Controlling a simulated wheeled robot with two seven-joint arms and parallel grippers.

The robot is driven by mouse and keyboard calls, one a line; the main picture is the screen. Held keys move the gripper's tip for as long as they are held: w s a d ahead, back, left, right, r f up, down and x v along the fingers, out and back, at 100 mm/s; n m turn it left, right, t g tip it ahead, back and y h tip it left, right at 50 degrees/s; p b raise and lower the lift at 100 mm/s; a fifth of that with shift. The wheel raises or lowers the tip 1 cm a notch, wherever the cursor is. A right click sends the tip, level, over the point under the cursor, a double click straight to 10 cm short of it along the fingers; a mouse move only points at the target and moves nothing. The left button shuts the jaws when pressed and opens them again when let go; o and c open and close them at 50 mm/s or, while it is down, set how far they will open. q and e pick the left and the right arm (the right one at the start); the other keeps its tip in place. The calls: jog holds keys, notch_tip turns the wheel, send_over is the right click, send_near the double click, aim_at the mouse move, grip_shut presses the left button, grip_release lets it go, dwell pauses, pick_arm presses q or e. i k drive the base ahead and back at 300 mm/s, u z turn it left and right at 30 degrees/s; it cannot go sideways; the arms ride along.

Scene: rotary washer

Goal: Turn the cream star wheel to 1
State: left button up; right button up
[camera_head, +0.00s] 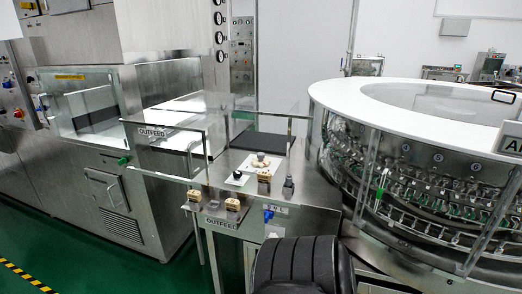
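A small pale cream knob (260,158) sits on a white plate on the steel outfeed table, near the middle of the view. It looks like the star wheel, but its lobes and the direction it points are too small to make out. I cannot read a 1 or any other mark around it.
A dark knob (237,175), tan-topped controls (264,178), (232,205) and a grey knob (288,183) crowd the table. A blue knob (268,215) is on its front. Glass guards (165,150) stand left; the round washer (430,170) stands right.

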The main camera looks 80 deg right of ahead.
aim_at(262, 161)
jog(key=z, duration=0.85)
jog(key=i, duration=1.1)
jog(key=z, duration=1.05)
